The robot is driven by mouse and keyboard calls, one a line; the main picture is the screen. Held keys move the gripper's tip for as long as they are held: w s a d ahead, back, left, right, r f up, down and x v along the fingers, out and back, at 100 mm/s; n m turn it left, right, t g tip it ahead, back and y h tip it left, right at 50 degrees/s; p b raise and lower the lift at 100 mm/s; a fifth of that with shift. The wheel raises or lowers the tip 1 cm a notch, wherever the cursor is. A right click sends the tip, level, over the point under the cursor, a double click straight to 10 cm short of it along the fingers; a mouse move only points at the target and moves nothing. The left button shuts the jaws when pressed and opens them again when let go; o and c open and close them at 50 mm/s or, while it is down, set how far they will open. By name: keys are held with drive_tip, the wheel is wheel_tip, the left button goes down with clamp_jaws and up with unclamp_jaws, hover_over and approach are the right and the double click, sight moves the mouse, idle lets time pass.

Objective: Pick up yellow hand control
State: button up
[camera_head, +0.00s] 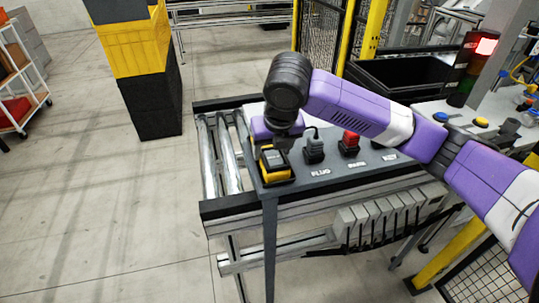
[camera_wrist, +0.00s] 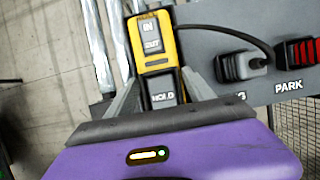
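The yellow hand control (camera_head: 275,163) sits in a dark holder at the left end of the grey fixture panel. In the wrist view the yellow and black control (camera_wrist: 160,55) shows IN and OUT labels on its face, with a HOLD label below it. My gripper (camera_head: 281,143) is right over the control, pointing down. In the wrist view my gripper (camera_wrist: 161,82) has its two fingers apart, one on each side of the control's near end. Whether the fingers touch it is not clear. The control's lower part is hidden.
A grey plug (camera_head: 314,149) with a cable and a red piece (camera_head: 350,142) stand right of the control on the panel (camera_head: 321,184). Metal rollers (camera_head: 229,160) lie to the left. A yellow and black crate stack (camera_head: 135,50) stands on the floor behind.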

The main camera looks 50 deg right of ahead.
drive_tip(key=c, duration=1)
drive_tip(key=shift+r, duration=0.1)
